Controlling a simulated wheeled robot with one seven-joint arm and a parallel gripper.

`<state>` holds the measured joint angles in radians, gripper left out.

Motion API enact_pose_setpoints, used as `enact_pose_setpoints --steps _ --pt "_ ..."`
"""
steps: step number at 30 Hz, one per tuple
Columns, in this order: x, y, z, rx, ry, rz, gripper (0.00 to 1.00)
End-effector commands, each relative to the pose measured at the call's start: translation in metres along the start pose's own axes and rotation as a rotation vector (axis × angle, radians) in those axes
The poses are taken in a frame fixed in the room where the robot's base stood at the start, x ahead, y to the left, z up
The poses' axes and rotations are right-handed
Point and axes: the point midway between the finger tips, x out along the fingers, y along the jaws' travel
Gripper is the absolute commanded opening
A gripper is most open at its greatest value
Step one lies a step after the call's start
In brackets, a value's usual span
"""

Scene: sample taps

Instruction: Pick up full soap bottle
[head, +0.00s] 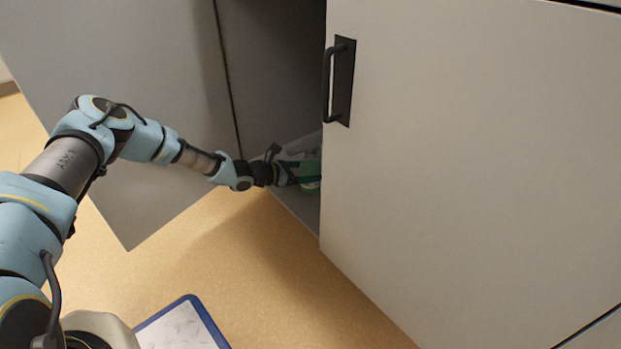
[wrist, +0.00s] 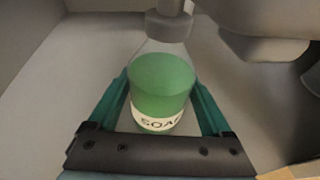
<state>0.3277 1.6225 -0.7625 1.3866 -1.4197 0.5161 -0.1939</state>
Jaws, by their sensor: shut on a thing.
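The soap bottle (wrist: 162,88) is clear, with green liquid inside, a white label reading "SOA" and a grey cap or pump at its top. In the wrist view it stands upright between the two teal fingers of my gripper (wrist: 162,100), which is shut on it. In the head view my gripper (head: 296,172) reaches into the open cabinet, low near its floor. A green part of the bottle (head: 311,186) shows there, partly hidden by the gripper and the cabinet door.
A closed cabinet door (head: 470,150) with a black handle (head: 338,82) is right of my gripper. An open door (head: 130,110) stands on the left behind my arm. In the wrist view a grey shape (wrist: 265,45) is close at the upper right. A blue-edged board (head: 182,328) lies on the floor.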

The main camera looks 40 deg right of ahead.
Motion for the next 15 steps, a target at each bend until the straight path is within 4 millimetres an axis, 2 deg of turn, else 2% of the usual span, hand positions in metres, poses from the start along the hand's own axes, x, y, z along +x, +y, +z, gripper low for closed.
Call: enact_pose_setpoints --steps 3,15 --pt "-0.0003 0.0002 -0.0007 0.0 0.001 0.001 0.0" --pt "-0.0012 0.0008 0.0037 0.001 -0.001 0.001 0.0"
